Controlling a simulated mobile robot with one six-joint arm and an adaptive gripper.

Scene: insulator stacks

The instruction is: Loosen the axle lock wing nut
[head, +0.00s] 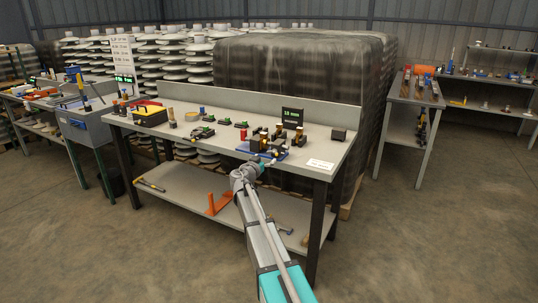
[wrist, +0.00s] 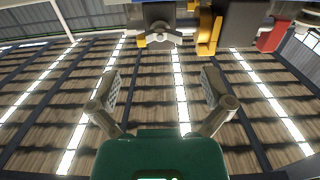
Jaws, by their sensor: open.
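In the wrist view a small metal wing nut (wrist: 160,34) shows at the top, its wings spread, on the face of a dark block (wrist: 159,12). My gripper (wrist: 160,88) is open and empty, its two padded fingers wide apart. The nut lies between the finger lines but apart from the fingers, toward the upper edge of the picture. In the head view my gripper (head: 262,163) is at the front edge of the workbench, beside a blue fixture (head: 280,153) with dark and brass-coloured parts. The wing nut is too small to make out there.
Yellow (wrist: 207,34) and red (wrist: 272,36) parts stand close to the right of the block. The bench (head: 225,142) also carries a small display (head: 292,117), a dark box (head: 338,134) and a white label (head: 320,164). Bare bench top lies around the label.

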